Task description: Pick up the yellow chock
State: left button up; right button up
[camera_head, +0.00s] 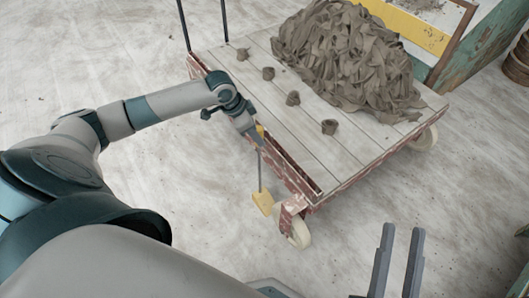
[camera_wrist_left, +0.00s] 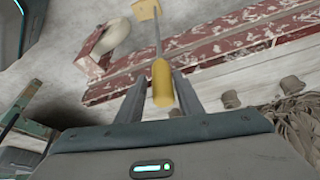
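The yellow chock (camera_head: 262,203) is a small yellow block on the floor beside the cart's near wheel. A thin grey rod rises from it to a yellow handle (camera_head: 260,131). In the left wrist view the block (camera_wrist_left: 145,9) is at the top edge, and the handle (camera_wrist_left: 162,84) lies between my left gripper's fingers (camera_wrist_left: 160,88). Gaps show on both sides of the handle, so the gripper looks open around it. In the head view my left gripper (camera_head: 250,132) is at the handle beside the cart's edge. My right gripper (camera_head: 398,262) is open and empty at lower right.
A wooden cart (camera_head: 290,140) with red, worn edges stands close beside the handle. It carries a heap of clay trimmings (camera_head: 345,60) and several small clay pieces (camera_head: 329,127). A cart wheel (camera_head: 299,232) is right of the chock. The floor at left is clear.

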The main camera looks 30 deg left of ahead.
pick_arm(q)
jog(key=shift+w+f, duration=0.1)
jog(key=shift+f, duration=0.2)
pick_arm(e)
jog(key=shift+s+r+t, duration=0.2)
jog(key=shift+r+t, duration=0.1)
jog(key=shift+r, duration=0.05)
pick_arm(q)
jog(key=shift+d, duration=0.1)
pick_arm(e)
jog(key=shift+d, duration=0.1)
